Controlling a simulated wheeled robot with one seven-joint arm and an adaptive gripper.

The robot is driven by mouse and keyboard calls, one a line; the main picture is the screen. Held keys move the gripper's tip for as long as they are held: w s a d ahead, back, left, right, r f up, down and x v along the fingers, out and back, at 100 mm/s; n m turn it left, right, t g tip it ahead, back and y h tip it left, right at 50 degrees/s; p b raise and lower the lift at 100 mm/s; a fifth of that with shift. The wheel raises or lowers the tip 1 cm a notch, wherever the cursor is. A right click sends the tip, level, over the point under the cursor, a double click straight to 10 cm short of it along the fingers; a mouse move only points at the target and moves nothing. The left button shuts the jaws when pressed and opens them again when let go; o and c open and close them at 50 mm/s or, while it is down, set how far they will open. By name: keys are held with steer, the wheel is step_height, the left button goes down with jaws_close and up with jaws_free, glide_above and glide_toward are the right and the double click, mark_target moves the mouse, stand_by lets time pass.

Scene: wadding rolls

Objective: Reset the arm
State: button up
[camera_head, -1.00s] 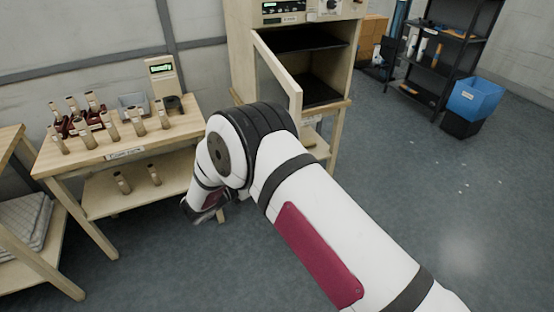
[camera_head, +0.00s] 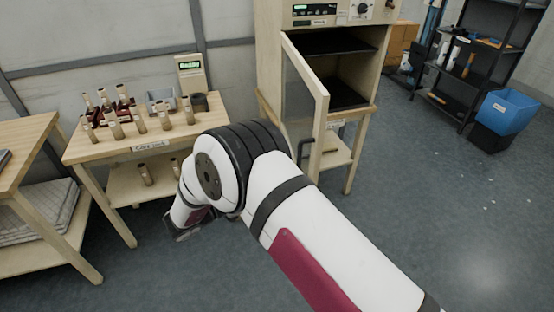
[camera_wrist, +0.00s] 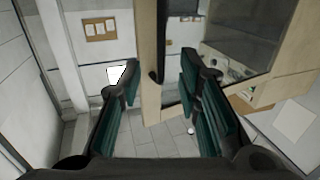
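My arm (camera_head: 285,205) reaches forward and bends down at a black-ringed joint, in front of the wooden table and the oven. In the head view my gripper is mostly hidden behind the arm's bend. In the wrist view my gripper (camera_wrist: 155,75) is open, its two teal-padded fingers apart. No held thing shows between them. Beyond the fingers a pale wooden upright with a dark bar-shaped handle (camera_wrist: 160,42) shows; I cannot tell how far away it is.
The oven (camera_head: 340,60) has its door (camera_head: 305,85) standing open toward me. A table (camera_head: 150,145) at left holds several rolls, a tray and a device with a green display. A blue bin (camera_head: 505,110) and black shelf stand at right.

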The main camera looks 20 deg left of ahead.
steer(key=w+r+n+t+y, duration=0.2)
steer(key=w+r+y, duration=0.6)
steer(key=w+r, duration=0.8)
steer(key=s+d+r+n+g+y, duration=0.1)
steer(key=s+d+r+n+y, duration=0.2)
steer(key=r, duration=0.5)
steer(key=s+d+r+n+g+y, duration=0.1)
steer(key=d+r+y, duration=0.2)
steer(key=d+r, duration=0.35)
steer(key=s+d+r+n+g+y, duration=0.15)
steer(key=s+d+r+g, duration=0.25)
steer(key=s+d, duration=0.9)
steer(key=s+d+f+g+h, duration=0.2)
steer(key=s+d, duration=0.5)
steer(key=s, duration=0.4)
steer(key=s+d+f+g+h, duration=0.2)
steer(key=s+d+f, duration=0.3)
steer(key=s, duration=0.7)
steer(key=shift+s+d+f+g, duration=0.2)
steer(key=shift+s+d+g, duration=0.1)
steer(key=shift+d, duration=0.75)
